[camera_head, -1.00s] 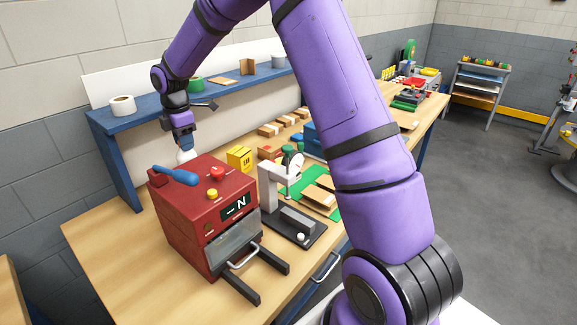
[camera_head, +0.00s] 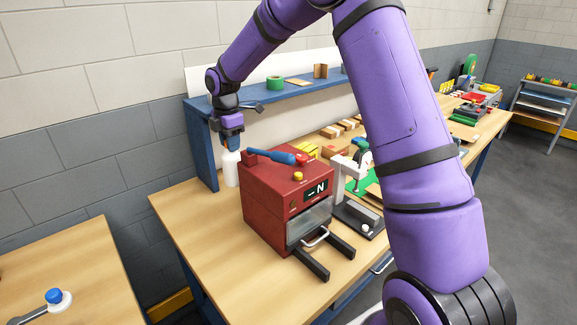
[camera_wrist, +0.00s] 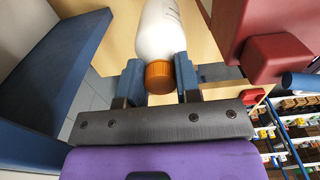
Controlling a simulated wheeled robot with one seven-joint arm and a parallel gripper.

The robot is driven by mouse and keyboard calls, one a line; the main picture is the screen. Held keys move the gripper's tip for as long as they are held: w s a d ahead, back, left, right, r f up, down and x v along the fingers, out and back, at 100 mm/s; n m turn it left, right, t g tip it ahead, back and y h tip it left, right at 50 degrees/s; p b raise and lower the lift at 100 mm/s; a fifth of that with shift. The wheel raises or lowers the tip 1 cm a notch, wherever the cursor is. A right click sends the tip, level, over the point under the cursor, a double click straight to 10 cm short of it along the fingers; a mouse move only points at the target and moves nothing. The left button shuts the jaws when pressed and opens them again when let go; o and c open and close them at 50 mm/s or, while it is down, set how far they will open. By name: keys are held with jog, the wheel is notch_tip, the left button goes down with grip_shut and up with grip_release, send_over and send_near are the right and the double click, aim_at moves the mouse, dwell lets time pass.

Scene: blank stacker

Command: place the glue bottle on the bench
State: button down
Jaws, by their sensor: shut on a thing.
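The glue bottle (camera_head: 231,168) is white with an orange cap (camera_wrist: 159,77), and it hangs upright below my gripper. My gripper (camera_head: 231,143) is shut on the cap end, with a blue finger on each side of it in the wrist view (camera_wrist: 160,82). The bottle is just left of the red machine, close to the shelf's left leg. The wooden bench (camera_head: 195,222) is below it. I cannot tell whether the bottle's base touches the bench top.
The red machine (camera_head: 265,210) with a blue lever stands right beside the bottle. The blue shelf (camera_head: 205,160) rises behind and left. Bare bench lies in front, left of the machine. A separate wooden table (camera_head: 70,265) stands at lower left.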

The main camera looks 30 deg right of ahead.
aim_at(234, 170)
jog(key=shift+f, duration=4.95)
jog(key=c, duration=0.8)
grip_release()
jog(key=shift+f, duration=0.15)
